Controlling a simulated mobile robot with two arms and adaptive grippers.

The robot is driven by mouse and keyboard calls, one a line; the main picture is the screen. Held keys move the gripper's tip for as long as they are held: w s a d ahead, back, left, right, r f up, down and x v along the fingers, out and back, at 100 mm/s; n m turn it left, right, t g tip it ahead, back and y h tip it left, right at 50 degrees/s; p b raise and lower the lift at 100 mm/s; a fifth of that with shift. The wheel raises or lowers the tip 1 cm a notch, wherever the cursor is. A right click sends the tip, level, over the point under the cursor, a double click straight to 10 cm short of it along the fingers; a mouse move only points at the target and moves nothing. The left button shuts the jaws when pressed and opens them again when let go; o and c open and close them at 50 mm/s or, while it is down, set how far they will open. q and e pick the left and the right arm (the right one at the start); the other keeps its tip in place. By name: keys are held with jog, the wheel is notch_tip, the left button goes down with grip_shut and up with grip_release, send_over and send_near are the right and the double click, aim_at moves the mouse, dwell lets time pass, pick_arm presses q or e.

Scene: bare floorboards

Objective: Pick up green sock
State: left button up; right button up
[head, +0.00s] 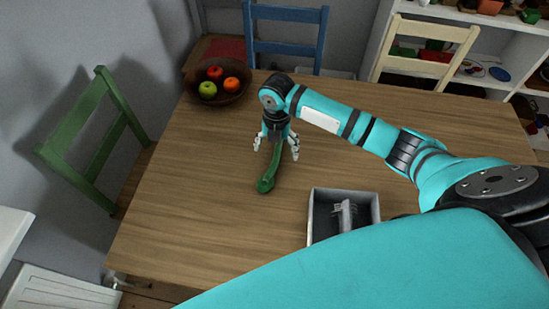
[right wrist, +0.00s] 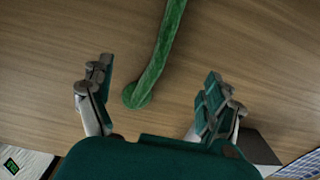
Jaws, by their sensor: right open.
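The green sock (head: 266,184) lies long and narrow on the wooden table, left of the middle. Its rounded end points to the near side in the head view. In the right wrist view the sock (right wrist: 163,50) runs from the top edge down to its rounded end. My right gripper (head: 277,149) points down over the sock, its fingers spread on either side. In the right wrist view my right gripper (right wrist: 158,69) is open and empty, with bare wood between each finger and the sock. My left gripper is not in view.
A grey open box (head: 313,220) with a grey item (head: 345,215) inside stands nearer, to the right. A brown bowl (head: 222,95) of fruit is at the far left. Green (head: 88,128), blue (head: 287,45) and cream chairs (head: 425,55) surround the table (head: 170,210). Its left part is clear.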

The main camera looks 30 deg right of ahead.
aim_at(276, 159)
jog(key=shift+a+f+p, duration=0.1)
jog(key=shift+f+p, duration=0.4)
jog(key=shift+f, duration=2.2)
jog(key=c, duration=1.1)
jog(key=shift+r, duration=0.1)
